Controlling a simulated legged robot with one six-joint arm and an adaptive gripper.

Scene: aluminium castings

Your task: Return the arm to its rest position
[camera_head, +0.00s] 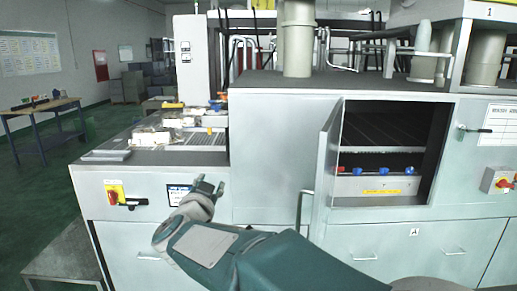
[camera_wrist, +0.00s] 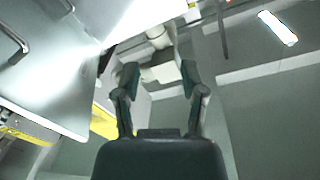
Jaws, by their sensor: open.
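My arm reaches up from the bottom of the head view, and my gripper (camera_head: 208,186) is in front of the grey cabinet's left part. In the wrist view my gripper (camera_wrist: 160,82) has its two fingers apart with nothing between them. The cabinet door (camera_head: 325,165) stands open to the right of my gripper, apart from it. Inside the open compartment are a row of blue and red knobs (camera_head: 384,171) and a yellow label.
A red and yellow switch (camera_head: 115,194) with a black handle is on the cabinet front at left. A low platform (camera_head: 65,255) stands at lower left. A wooden table (camera_head: 40,112) stands further back on the green floor, which has open room.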

